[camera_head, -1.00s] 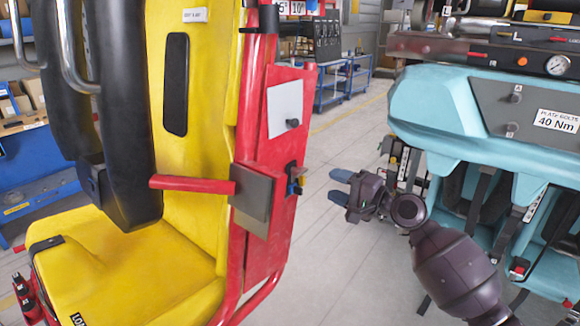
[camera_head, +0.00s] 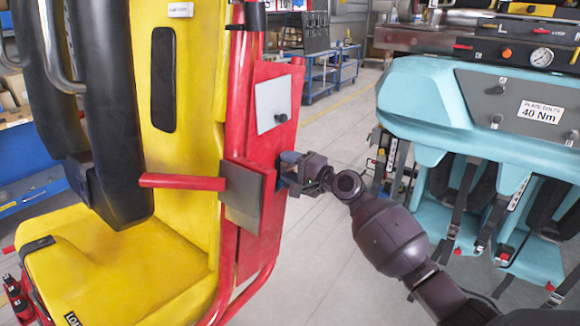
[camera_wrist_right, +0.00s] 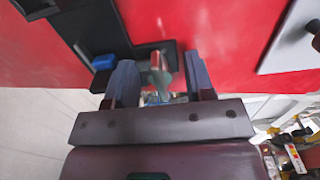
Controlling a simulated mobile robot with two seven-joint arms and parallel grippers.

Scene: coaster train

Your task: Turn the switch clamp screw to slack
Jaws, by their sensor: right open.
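The switch clamp screw (camera_wrist_right: 159,78), a small grey-green piece with a brownish end, shows between my right fingers in the wrist view. It stands at a dark bracket (camera_wrist_right: 135,52) on the red side panel (camera_head: 272,130). My right gripper (camera_head: 284,166) is at the panel's right edge in the head view and hides the screw there. In the wrist view my right gripper (camera_wrist_right: 159,80) is open, with one finger on each side of the screw and visible gaps. A small blue block (camera_wrist_right: 103,62) sits just left of the fingers. My left gripper is out of view.
A dark plate with a red bar (camera_head: 182,182) juts from the panel on the left. A pale plate with a black knob (camera_head: 280,117) is above the gripper. The yellow seat (camera_head: 120,262) is left; a turquoise seat unit (camera_head: 425,95) is right, with open floor between.

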